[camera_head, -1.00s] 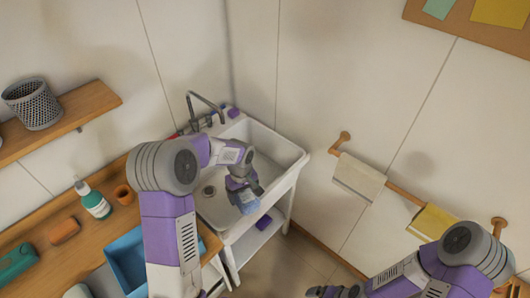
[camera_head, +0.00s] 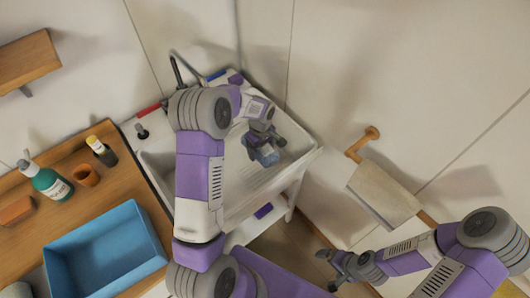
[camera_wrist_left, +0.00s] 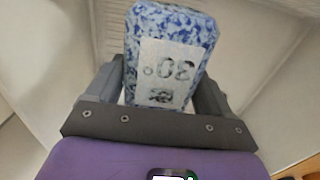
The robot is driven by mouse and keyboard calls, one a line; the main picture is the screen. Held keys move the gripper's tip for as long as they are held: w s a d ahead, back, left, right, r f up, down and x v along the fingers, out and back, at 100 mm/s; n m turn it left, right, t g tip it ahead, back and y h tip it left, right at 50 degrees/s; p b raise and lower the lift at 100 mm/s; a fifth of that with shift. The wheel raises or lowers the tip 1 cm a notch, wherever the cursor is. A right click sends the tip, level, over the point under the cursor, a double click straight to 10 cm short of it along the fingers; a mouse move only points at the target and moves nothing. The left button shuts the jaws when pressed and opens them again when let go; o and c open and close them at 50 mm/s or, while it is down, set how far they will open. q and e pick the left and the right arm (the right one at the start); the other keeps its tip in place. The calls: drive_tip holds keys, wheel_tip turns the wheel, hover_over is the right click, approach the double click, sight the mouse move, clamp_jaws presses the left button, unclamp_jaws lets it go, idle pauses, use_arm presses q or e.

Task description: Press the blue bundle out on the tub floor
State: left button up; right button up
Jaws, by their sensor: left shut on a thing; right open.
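The blue bundle (camera_head: 267,157) is a speckled blue-and-white block with a white label, which faces the camera in the left wrist view (camera_wrist_left: 172,55). My left gripper (camera_head: 262,146) is shut on it, with one finger on each side. The gripper and bundle are inside the white tub (camera_head: 298,159), over its right part. I cannot tell whether the bundle touches the tub floor. My left arm hides the left middle of the tub. My right gripper (camera_head: 332,270) is open and empty, outside the tub at the lower right.
A tap (camera_head: 178,72) stands at the tub's back. A wooden counter at left holds a blue tray (camera_head: 105,243), a green bottle (camera_head: 50,183), an orange cup (camera_head: 87,175) and a small dark bottle (camera_head: 102,151). A towel (camera_head: 383,195) hangs on the right wall rail.

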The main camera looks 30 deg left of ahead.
use_arm(q)
drive_tip(key=shift+w+f+b, duration=0.15)
drive_tip(key=shift+f+b, duration=0.2)
drive_tip(key=shift+f, duration=0.55)
drive_tip(key=b, duration=0.8)
hover_over(262, 174)
drive_tip(key=shift+w+f, duration=0.1)
drive_tip(key=shift+f, duration=6.15)
drive_tip(key=shift+f+b, duration=0.4)
drive_tip(key=shift+f, duration=0.25)
drive_tip(key=shift+d+f+b, duration=0.1)
drive_tip(key=shift+b, duration=0.35)
